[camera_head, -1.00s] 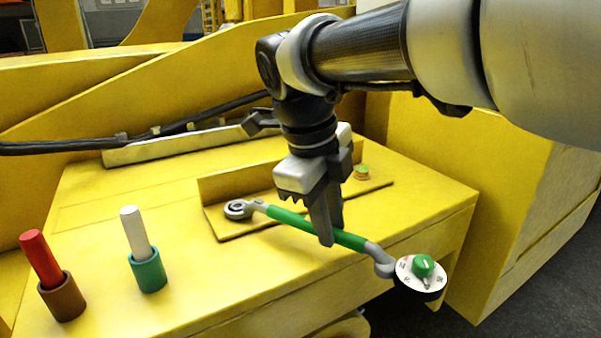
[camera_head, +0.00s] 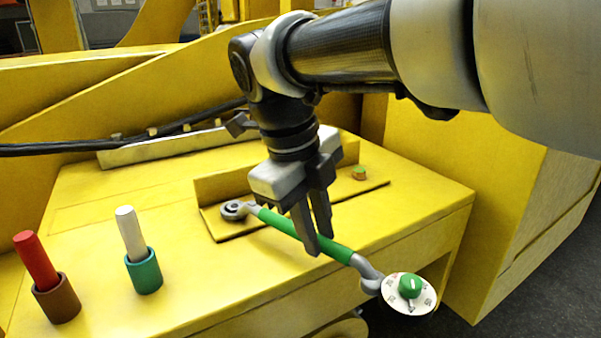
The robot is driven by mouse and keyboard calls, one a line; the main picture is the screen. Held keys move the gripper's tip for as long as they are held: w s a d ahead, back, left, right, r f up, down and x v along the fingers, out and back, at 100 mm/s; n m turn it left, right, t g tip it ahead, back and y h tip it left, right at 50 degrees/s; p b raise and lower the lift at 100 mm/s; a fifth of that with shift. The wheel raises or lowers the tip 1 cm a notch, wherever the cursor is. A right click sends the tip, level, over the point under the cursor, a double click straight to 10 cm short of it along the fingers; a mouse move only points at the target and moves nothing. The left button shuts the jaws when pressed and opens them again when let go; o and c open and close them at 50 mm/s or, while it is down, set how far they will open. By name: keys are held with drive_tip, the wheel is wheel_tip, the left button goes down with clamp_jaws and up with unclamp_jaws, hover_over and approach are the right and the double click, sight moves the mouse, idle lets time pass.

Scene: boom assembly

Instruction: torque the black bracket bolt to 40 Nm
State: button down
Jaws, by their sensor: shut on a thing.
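The torque wrench has a green handle (camera_head: 340,252), a grey ring head (camera_head: 233,210) and a round white dial (camera_head: 424,296) with a green knob (camera_head: 410,286). Its ring head sits at the left end of the yellow bracket (camera_head: 222,187), around something dark. I cannot tell if that is the black bolt, as the ring hides most of it. My gripper (camera_head: 316,246) is shut on the green handle near its middle, fingers pointing down. The dial end reaches out past the table's front edge.
At the left stand a red rod (camera_head: 36,260) in a brown cup (camera_head: 57,300) and a white rod (camera_head: 130,234) in a green cup (camera_head: 144,272). A black cable (camera_head: 60,149) runs behind.

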drive_tip(key=shift+s+a+m+b, duration=0.8)
drive_tip(key=shift+s+a+b, duration=0.15)
drive_tip(key=shift+s+b, duration=0.15)
idle(0.5)
